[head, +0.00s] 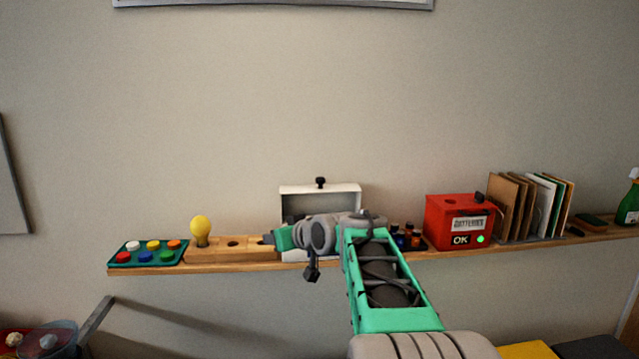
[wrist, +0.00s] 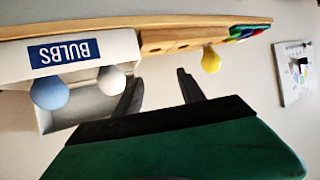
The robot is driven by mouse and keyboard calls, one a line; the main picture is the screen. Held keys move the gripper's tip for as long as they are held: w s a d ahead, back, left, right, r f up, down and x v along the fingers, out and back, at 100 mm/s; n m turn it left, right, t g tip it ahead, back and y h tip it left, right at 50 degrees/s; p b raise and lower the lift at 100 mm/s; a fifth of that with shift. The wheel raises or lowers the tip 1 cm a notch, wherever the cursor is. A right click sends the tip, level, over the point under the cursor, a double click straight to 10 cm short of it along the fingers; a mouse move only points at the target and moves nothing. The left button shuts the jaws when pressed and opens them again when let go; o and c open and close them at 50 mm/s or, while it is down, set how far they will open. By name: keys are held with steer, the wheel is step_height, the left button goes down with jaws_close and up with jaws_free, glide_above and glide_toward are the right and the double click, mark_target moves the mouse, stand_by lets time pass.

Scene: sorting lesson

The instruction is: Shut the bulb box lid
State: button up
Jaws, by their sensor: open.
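The bulb box is white and stands open on the shelf, mostly hidden behind my arm in the head view. Its lid (head: 345,188) is raised at the back, with a black knob (head: 320,182) on its top edge. The wrist view is upside down and shows the box front (wrist: 118,43) with a blue "BULBS" label. A blue bulb (wrist: 50,93) and a white bulb (wrist: 111,80) show at the box's opening. My gripper (head: 268,239) points left in front of the box. In the wrist view its two fingers (wrist: 160,88) are apart with nothing between them.
Left of the box, a wooden block (head: 215,252) with holes holds a yellow bulb (head: 201,229), beside a green tray (head: 147,256) of coloured pieces. Right are small bottles (head: 408,237), a red box (head: 445,222) and upright boards (head: 530,208).

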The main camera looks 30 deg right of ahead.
mark_target(323, 181)
steer(key=w+d+r, duration=0.1)
steer(key=d, duration=0.2)
steer(key=d+r+t, duration=0.1)
steer(key=d, duration=0.2)
steer(key=w+d+r+t, duration=0.1)
steer(key=d, duration=0.3)
steer(key=shift+w+r, duration=0.2)
steer(key=shift+w, duration=0.15)
steer(key=d+r+t+h, duration=0.1)
steer(key=d+r+t, duration=0.3)
steer(key=d, duration=0.5)
steer(key=shift+g, duration=0.5)
steer(key=w+p, duration=0.1)
steer(key=w, duration=0.1)
steer(key=w+p, duration=0.1)
steer(key=w, duration=0.1)
steer(key=w+p, duration=0.2)
steer(key=shift+w+a+r, duration=0.15)
steer(key=shift+w+r, duration=0.15)
steer(key=shift+w+f, duration=0.1)
steer(key=shift+w, duration=0.15)
steer(key=shift+c, duration=0.2)
jaws_close()
